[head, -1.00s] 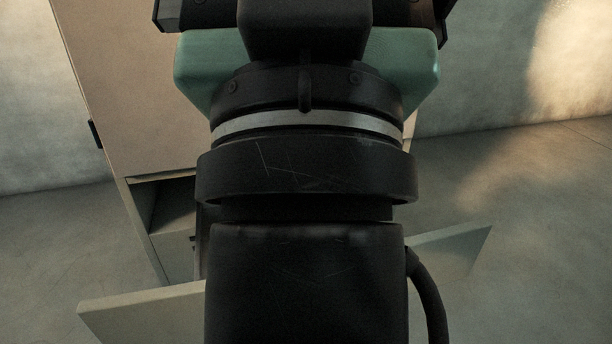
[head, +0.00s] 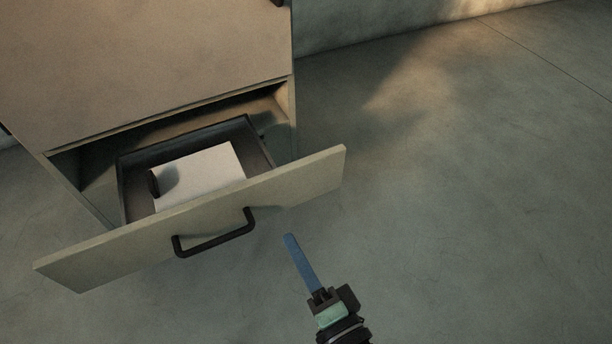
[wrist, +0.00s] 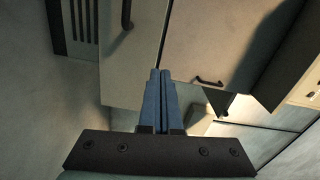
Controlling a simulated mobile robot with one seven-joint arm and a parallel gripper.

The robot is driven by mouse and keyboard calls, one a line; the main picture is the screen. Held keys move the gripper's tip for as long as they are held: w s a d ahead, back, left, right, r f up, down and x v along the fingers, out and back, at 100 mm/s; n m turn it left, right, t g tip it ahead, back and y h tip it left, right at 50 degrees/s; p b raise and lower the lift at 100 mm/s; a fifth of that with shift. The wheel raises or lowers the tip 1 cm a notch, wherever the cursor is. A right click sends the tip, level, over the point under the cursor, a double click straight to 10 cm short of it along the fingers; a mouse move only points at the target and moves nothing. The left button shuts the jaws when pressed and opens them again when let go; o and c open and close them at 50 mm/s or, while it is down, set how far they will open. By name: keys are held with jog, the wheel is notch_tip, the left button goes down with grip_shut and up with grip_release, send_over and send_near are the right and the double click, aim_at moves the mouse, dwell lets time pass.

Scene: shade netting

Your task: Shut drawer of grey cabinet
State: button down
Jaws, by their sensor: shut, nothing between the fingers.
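The grey cabinet (head: 150,60) stands at the left in the head view. Its low drawer (head: 200,218) is pulled out, with a gap between the front panel and the body. A black bar handle (head: 215,236) is on the front panel. My gripper (head: 291,238) is below and to the right of the handle in the picture, apart from it, with its blue fingers together and empty. In the wrist view, the shut fingers (wrist: 160,74) point at pale panels with dark handles. I cannot tell there which panel is the drawer front.
A white block (head: 200,172) and a small dark round item (head: 154,184) lie inside the drawer. Concrete floor (head: 450,190) to the right of the cabinet is clear. A wall (head: 360,22) runs behind. Dark slats (wrist: 82,22) show at upper left in the wrist view.

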aim_at(260, 183)
jog(key=shift+m, duration=0.7)
jog(key=b+x, duration=0.1)
jog(key=x, duration=0.2)
jog(key=b+x, duration=0.1)
jog(key=x, duration=0.3)
jog(key=b+x, duration=0.1)
jog(key=x, duration=0.2)
jog(key=shift+w+f+b, duration=0.25)
jog(key=shift+w+b, duration=0.1)
jog(key=shift+w+a, duration=0.35)
jog(key=shift+w, duration=0.15)
